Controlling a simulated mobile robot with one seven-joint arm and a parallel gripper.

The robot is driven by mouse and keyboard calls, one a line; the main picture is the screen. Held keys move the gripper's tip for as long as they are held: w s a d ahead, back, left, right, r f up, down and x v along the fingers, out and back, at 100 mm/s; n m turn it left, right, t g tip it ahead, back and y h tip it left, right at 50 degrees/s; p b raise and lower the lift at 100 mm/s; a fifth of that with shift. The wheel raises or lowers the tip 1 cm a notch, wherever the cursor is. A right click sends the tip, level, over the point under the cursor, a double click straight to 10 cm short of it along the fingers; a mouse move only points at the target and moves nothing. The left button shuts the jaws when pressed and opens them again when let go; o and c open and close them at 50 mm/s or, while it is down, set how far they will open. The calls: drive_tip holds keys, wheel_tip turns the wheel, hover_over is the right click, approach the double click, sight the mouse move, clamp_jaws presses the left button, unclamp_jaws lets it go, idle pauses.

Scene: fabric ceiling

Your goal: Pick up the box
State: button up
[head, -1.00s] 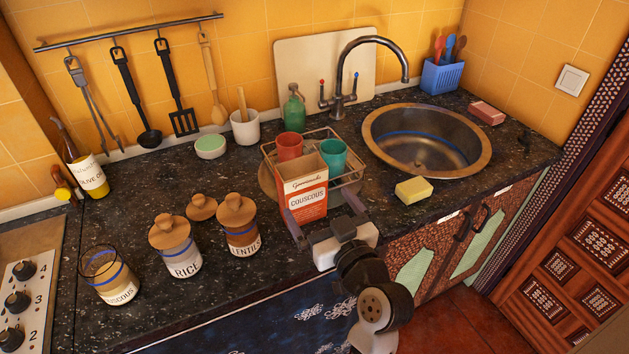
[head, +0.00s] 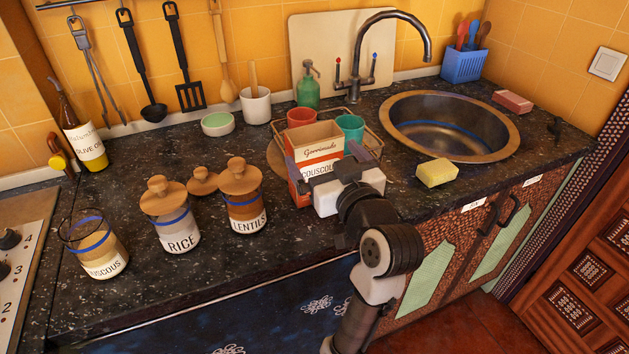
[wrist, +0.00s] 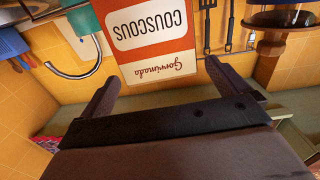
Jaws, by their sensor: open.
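The box is an upright red and white couscous carton (head: 313,150) with an open top, on the counter at the front of the wire rack. My gripper (head: 338,165) is open at its front side, its fingers spread to the left and right of the carton. In the wrist view the carton (wrist: 150,42) appears upside down, lying between the directions of the two fingertips (wrist: 160,80). The gripper body hides the lower right of the carton in the head view. I cannot tell how far the fingers reach along its sides.
A red cup (head: 301,118) and a teal cup (head: 350,126) stand in the rack (head: 377,145) close behind the carton. The lentils jar (head: 243,198) is to its left, a yellow sponge (head: 437,173) to its right, with the sink (head: 392,112) beyond.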

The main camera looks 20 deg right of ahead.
sight(309, 133)
drive_tip(key=shift+w+r+p, duration=0.1)
drive_tip(key=shift+w+p, duration=0.4)
drive_tip(key=shift+w, duration=0.65)
drive_tip(key=w+p, duration=0.2)
drive_tip(key=w, duration=0.3)
drive_tip(key=shift+w+r, duration=0.2)
drive_tip(key=shift+w+f, duration=0.15)
drive_tip(key=shift+w, duration=0.2)
drive_tip(key=shift+c, duration=0.4)
drive_tip(key=c, duration=1.2)
drive_tip(key=shift+o, duration=0.2)
